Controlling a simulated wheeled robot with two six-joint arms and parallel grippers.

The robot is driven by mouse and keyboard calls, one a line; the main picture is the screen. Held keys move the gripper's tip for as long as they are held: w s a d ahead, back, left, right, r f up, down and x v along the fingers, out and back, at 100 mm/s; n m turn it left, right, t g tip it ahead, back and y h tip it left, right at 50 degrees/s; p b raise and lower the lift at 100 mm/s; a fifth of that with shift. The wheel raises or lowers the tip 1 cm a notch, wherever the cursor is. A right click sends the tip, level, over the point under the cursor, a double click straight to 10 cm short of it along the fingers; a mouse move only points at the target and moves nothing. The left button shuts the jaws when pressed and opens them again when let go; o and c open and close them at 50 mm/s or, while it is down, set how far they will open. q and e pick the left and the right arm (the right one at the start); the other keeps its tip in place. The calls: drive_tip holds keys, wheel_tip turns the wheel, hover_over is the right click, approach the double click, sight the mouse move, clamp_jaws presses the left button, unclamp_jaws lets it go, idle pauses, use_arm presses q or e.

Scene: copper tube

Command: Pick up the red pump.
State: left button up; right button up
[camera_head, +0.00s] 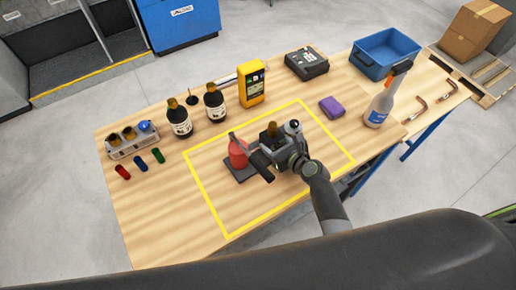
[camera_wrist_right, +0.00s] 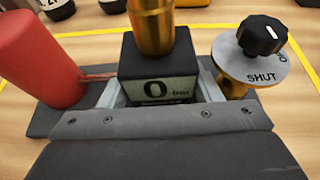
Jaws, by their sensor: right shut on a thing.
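The red pump (camera_head: 238,153) is within the yellow outline on the table, with a red cylinder and a dark base plate. In the right wrist view the red cylinder (camera_wrist_right: 38,62) is at the left. A black gauge block reading "0 bar" (camera_wrist_right: 157,88) stands in the middle under a brass fitting (camera_wrist_right: 152,25). A round valve marked "SHUT" (camera_wrist_right: 250,65) is at the right. My right gripper (camera_head: 268,150) is shut around the gauge block, one finger on each side. Whether the base plate touches the table is unclear. My left gripper is not in view.
Behind the outline stand two dark bottles (camera_head: 215,103) and a yellow meter (camera_head: 251,84). A fittings rack (camera_head: 132,146) is at the left. The front left table is clear.

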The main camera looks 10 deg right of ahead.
sight(276, 127)
clamp_jaws()
drive_tip(key=shift+w+r, duration=0.2)
drive_tip(key=shift+r, duration=0.1)
drive_tip(key=shift+w+r+p, duration=0.1)
drive_tip(key=shift+r+p, duration=0.2)
drive_tip(key=shift+r, duration=0.25)
wheel_tip(276, 127, up, 8)
drive_tip(key=shift+f+p, duration=0.25)
drive_tip(key=shift+p, duration=0.85)
drive_tip(key=shift+r, duration=0.7)
